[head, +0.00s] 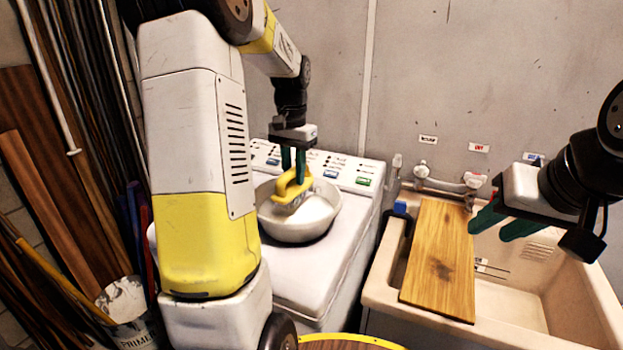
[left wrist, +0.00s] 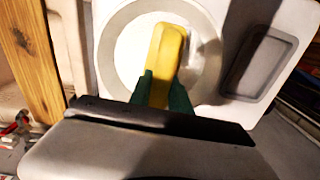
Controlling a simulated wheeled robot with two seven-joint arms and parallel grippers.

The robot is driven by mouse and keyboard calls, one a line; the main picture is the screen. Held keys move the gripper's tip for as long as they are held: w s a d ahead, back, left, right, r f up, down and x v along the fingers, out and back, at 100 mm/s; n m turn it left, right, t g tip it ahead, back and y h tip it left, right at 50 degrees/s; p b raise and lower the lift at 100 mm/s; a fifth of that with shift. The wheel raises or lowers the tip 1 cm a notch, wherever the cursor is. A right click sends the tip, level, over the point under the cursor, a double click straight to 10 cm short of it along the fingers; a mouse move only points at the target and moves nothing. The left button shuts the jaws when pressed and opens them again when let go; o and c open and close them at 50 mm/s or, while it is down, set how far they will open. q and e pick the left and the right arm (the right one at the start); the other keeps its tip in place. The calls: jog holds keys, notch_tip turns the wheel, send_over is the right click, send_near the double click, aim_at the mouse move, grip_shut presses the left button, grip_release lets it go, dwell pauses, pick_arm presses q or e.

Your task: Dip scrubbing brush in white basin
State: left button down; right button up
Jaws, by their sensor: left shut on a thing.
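The scrubbing brush (head: 290,189) has a yellow handle and pale bristles. My left gripper (head: 293,174) is shut on its handle and points down. The white basin (head: 296,231) is a round bowl on top of the white washing machine. The brush is over the basin, its bristle end at or inside the rim; I cannot tell if it touches the contents. In the left wrist view the yellow handle (left wrist: 162,62) lies between the green fingers, with the basin (left wrist: 122,45) beyond it. My right gripper (head: 503,222) is over the sink, its two green fingers apart and nothing visible between them.
The washing machine (head: 330,272) has a control panel at its back. A wooden board (head: 440,262) lies across the left part of the utility sink (head: 510,305). A blue-capped bottle (head: 400,209) stands between them. Planks and a primer bucket (head: 126,305) are at the left.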

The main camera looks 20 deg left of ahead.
pick_arm(q)
jog(key=shift+r, duration=2.6)
